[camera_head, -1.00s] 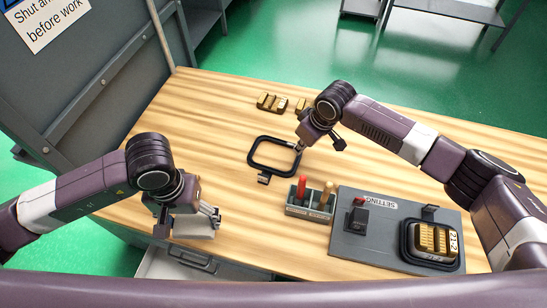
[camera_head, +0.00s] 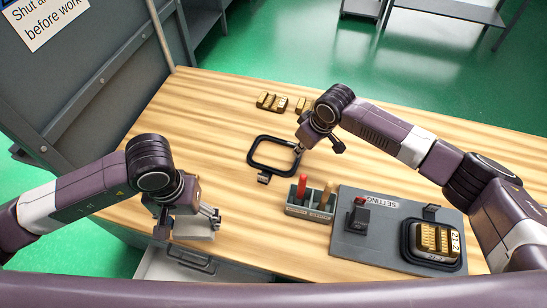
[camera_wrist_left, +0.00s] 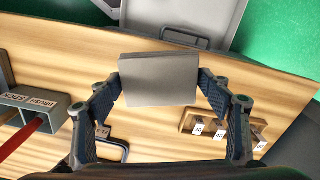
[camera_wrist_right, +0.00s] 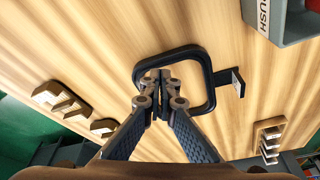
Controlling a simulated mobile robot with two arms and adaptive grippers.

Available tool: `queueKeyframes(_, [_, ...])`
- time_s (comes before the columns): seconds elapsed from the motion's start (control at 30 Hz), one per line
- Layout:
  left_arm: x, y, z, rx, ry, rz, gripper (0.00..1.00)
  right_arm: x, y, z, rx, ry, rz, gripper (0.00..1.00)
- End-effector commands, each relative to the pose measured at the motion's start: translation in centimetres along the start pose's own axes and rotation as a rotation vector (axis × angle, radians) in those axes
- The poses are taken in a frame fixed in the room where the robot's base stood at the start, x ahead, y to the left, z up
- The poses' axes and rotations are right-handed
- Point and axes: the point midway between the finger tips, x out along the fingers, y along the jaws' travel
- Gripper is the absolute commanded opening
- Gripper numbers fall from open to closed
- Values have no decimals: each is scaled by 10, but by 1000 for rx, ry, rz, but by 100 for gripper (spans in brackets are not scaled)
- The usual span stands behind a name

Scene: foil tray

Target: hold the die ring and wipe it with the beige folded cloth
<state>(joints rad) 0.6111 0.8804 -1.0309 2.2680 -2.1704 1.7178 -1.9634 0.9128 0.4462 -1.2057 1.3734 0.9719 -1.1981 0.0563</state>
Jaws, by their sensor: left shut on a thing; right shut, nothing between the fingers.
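The die ring (camera_head: 252,155), a black rounded square frame with a small tag, lies on the wooden table. It also shows in the right wrist view (camera_wrist_right: 207,68). My right gripper (camera_head: 299,148) is shut and empty at the ring's right side; in the right wrist view its fingertips (camera_wrist_right: 160,80) overlap one bar of the ring. Whether they touch it I cannot tell. My left gripper (camera_head: 188,222) is shut on the folded cloth (camera_head: 200,231), near the table's front left edge. In the left wrist view the cloth (camera_wrist_left: 158,82) looks like a flat grey-beige block between the fingers.
A grey holder (camera_head: 309,210) with red and wooden handles stands right of the ring. Beyond it is a grey setting board (camera_head: 365,244) with another black frame around brass blocks (camera_head: 435,240). Small brass blocks (camera_head: 270,101) lie at the back. Table between cloth and ring is clear.

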Motion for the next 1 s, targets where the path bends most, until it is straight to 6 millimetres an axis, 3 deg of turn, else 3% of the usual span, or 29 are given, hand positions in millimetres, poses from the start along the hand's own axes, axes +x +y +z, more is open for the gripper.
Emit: queueKeyframes(1.0, [12,0,0,0,0,0,52,20,0,6,1,0,-1,0])
